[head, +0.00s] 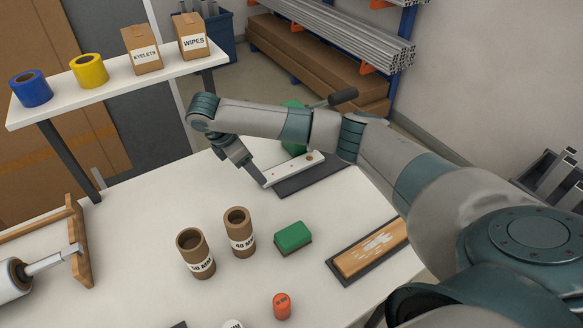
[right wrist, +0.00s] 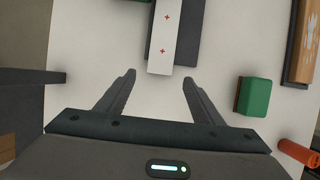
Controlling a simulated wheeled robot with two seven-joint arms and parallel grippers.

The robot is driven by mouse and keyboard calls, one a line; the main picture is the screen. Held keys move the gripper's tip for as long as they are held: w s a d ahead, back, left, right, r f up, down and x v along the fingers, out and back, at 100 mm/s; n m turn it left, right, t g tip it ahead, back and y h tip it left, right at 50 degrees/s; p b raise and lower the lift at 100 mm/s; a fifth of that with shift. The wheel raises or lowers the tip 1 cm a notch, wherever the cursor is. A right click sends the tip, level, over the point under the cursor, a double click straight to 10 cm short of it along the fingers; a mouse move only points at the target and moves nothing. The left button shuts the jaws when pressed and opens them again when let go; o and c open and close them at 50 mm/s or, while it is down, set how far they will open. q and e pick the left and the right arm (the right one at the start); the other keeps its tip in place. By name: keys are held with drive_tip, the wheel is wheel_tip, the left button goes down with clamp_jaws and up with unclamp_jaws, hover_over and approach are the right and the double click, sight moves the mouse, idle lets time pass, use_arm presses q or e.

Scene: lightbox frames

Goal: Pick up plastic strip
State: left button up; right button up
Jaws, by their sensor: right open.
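The plastic strip (head: 293,169) is a long white bar with small red marks. It lies on a dark board (head: 322,178), and its near end sticks out past the board; it also shows in the right wrist view (right wrist: 170,32). My right gripper (head: 258,176) is at the strip's near end in the head view. In the right wrist view my right gripper (right wrist: 159,77) is open and empty, with the strip's end at the gap between the fingertips. Contact cannot be told. My left gripper is not in view.
A green tool (head: 294,104) with a dark handle stands behind my right arm. Cardboard tubes (head: 240,231), a green block (head: 293,238), an orange cylinder (head: 282,307) and a wooden block on a dark tray (head: 333,263) stand nearer.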

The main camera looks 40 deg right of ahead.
drive_tip(key=shift+d+f+p, duration=0.45)
drive_tip(key=shift+f+p, duration=0.05)
drive_tip(key=p+x, duration=0.1)
drive_tip(key=x, duration=0.2)
drive_tip(key=shift+d, duration=0.1)
drive_tip(key=shift+d+f, duration=0.15)
drive_tip(key=shift+f, duration=0.25)
drive_tip(key=c, duration=1.3)
drive_tip(key=shift+r, duration=0.15)
drive_tip(key=shift+r+b, duration=0.3)
drive_tip(key=shift+r, duration=0.25)
wheel_tip(320, 180, up, 2)
drive_tip(key=shift+w+r+b, duration=0.1)
drive_tip(key=shift+b, duration=0.55)
drive_tip(key=a+b, duration=0.1)
drive_tip(key=a, duration=0.5)
drive_tip(key=a+b, duration=0.1)
drive_tip(key=a, duration=0.5)
drive_tip(key=w+a+b, duration=0.1)
drive_tip(key=a, duration=0.5)
